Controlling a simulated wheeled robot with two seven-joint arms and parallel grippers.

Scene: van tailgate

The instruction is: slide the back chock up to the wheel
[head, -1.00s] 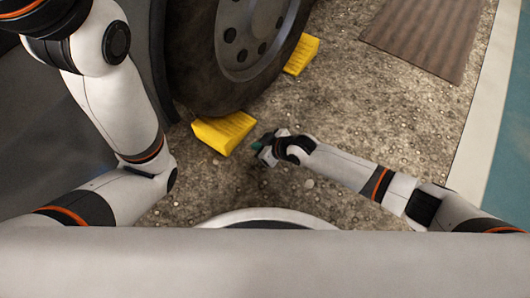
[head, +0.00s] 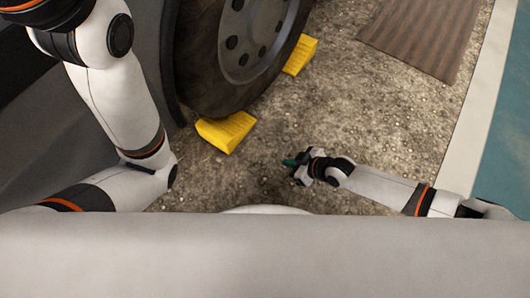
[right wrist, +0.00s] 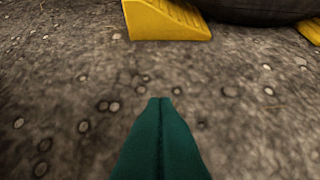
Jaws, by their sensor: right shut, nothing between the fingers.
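The near yellow chock (head: 226,131) lies on the ground at the lower edge of the dark tyre (head: 203,90), close against it; I cannot tell whether they touch. A second yellow chock (head: 300,55) lies on the tyre's other side. My right gripper (head: 289,163) is low over the ground, right of and below the near chock, apart from it. In the right wrist view its green fingers (right wrist: 160,103) are shut together and empty, with the near chock (right wrist: 165,20) ahead at the top. My left gripper is out of the head view; only its arm shows at left.
A brown ribbed mat (head: 425,35) lies on the ground at the upper right. A white strip (head: 466,135) borders a teal floor area (head: 505,140) at the right. The gravelly ground between chocks, mat and right gripper is clear.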

